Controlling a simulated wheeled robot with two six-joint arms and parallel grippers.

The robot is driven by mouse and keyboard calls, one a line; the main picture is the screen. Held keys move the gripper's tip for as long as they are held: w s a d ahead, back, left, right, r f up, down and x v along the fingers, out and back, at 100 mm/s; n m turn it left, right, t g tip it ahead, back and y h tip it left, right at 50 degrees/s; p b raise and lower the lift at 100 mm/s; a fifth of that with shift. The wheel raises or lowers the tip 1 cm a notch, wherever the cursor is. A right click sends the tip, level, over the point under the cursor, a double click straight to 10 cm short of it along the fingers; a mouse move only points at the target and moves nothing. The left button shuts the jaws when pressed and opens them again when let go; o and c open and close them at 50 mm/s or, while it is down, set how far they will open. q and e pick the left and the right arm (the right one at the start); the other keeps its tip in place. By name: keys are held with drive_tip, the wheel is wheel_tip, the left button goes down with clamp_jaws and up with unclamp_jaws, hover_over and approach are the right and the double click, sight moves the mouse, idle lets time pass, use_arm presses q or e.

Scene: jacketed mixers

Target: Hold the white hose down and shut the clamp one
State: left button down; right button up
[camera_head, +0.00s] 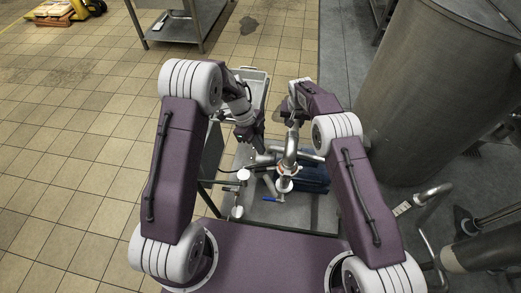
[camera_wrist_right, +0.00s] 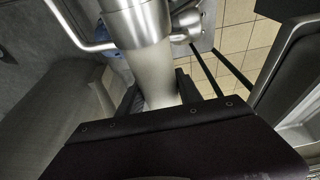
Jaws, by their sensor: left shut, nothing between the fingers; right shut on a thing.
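The white hose (camera_wrist_right: 157,78) runs down from a steel sleeve (camera_wrist_right: 140,22) in the right wrist view. My right gripper (camera_wrist_right: 160,105) is shut around the hose below this sleeve. A thin steel loop (camera_wrist_right: 75,40) sticks out to the sleeve's left; I cannot tell whether it is the clamp's lever. In the head view my right gripper (camera_head: 293,118) is at the top of the upright steel pipe (camera_head: 290,150), and the hose there is mostly hidden. My left gripper (camera_head: 255,138) is shut and empty, to the left of the pipe and apart from it.
Below the pipe are a pale ring joint (camera_head: 284,184), a blue handle (camera_head: 271,199) and a dark blue motor-like body (camera_head: 313,178). A large steel tank (camera_head: 425,95) stands at right. A grey steel table (camera_head: 180,25) stands at the back. Tiled floor is open at left.

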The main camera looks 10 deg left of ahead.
drive_tip(key=o, duration=1.3)
drive_tip(key=shift+w, duration=0.1)
drive_tip(key=shift+r+p, duration=2.2)
drive_tip(key=shift+r, duration=1.3)
